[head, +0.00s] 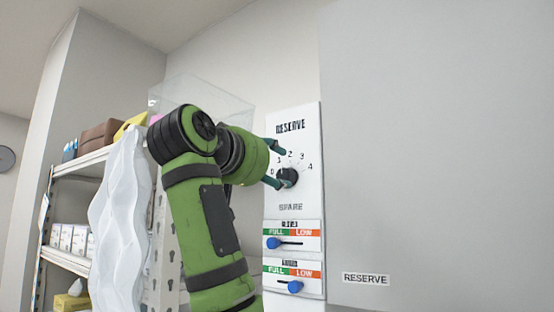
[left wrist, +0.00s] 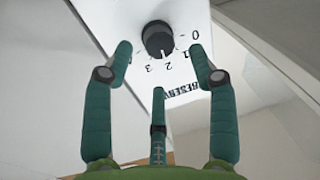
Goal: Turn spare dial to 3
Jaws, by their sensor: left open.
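The spare dial (head: 288,178) is a round black knob on a white wall panel (head: 308,140), above the word SPARE, with the numbers 0 to 4 around its upper side. In the left wrist view the dial (left wrist: 157,38) appears upside down, and its white mark points close to 2. My left gripper (head: 273,163) is open just left of the dial, facing the panel. In the left wrist view its green fingers (left wrist: 160,66) are spread, with the dial beyond their tips. One fingertip overlaps the dial's edge in the head view; I cannot tell whether it touches.
Below the dial are two FULL/LOW sliders with blue knobs, the upper (head: 274,243) at left and the lower (head: 295,287) near the middle. A RESERVE label (head: 365,279) is on the grey wall at right. Shelves with boxes (head: 75,238) stand at left.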

